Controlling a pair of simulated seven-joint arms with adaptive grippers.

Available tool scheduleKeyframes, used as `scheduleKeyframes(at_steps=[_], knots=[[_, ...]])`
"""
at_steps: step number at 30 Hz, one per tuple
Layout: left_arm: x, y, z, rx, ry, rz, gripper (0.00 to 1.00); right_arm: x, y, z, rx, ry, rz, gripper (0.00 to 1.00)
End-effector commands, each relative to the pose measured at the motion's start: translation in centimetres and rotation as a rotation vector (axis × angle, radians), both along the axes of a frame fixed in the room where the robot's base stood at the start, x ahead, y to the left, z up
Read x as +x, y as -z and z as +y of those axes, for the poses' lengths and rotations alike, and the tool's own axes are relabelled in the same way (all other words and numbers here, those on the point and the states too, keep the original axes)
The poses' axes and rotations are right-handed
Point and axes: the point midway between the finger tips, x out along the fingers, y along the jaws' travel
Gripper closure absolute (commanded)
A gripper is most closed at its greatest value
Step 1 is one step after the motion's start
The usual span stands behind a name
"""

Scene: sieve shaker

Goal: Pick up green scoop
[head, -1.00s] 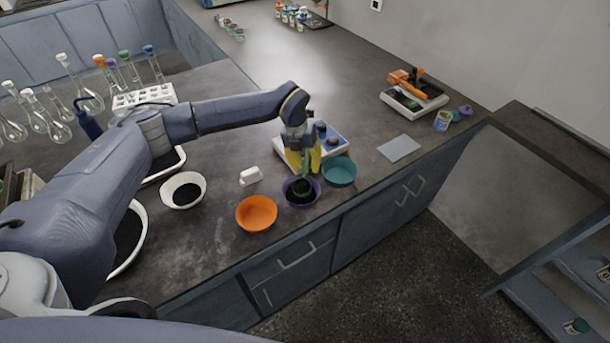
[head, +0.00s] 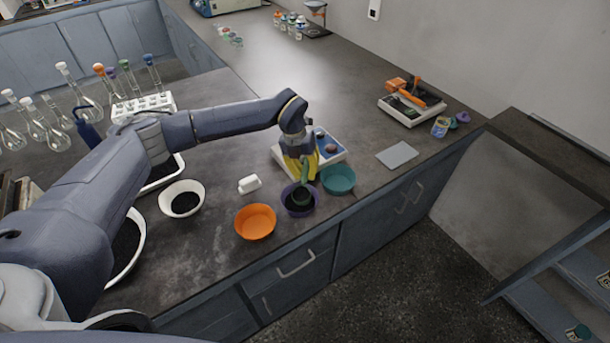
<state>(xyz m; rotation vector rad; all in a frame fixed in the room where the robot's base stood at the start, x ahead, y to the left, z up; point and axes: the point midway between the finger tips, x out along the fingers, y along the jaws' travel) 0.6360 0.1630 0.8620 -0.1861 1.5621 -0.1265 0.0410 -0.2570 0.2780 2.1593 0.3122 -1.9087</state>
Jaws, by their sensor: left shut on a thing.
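The green scoop (head: 302,192) shows as a dark green handle and bowl in the purple bowl (head: 288,204), which holds dark grains. My left gripper (head: 302,172), with yellow fingers, is above the purple bowl and shut on the scoop's handle. The fingers hide the upper part of the handle. The scoop's bowl end is low inside the purple bowl; I cannot tell whether it touches the grains. My right gripper is not in view.
An orange bowl (head: 255,222) and a teal bowl (head: 338,180) flank the purple bowl. A blue and white device (head: 330,150) stands behind. A white bowl (head: 164,200) with dark contents and a small white block (head: 249,184) are left. A grey pad (head: 397,155) lies right.

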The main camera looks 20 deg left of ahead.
Motion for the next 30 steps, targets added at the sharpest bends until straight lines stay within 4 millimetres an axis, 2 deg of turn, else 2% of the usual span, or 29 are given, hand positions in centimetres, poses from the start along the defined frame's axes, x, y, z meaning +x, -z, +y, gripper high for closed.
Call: scheduleKeyframes(at_steps=[8,11,21,30], knots=[[0.1,-2.8,0.0,-0.001,-0.001,-0.004,1.00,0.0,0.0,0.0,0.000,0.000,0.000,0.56],[0.2,-4.7,0.1,-0.001,-0.001,-0.004,1.00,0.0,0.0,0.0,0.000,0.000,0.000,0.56],[0.1,-12.7,0.0,0.000,0.000,-0.004,1.00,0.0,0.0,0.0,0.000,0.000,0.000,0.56],[0.1,-17.7,0.0,0.000,-0.001,-0.003,1.00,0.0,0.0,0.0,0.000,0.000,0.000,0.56]])
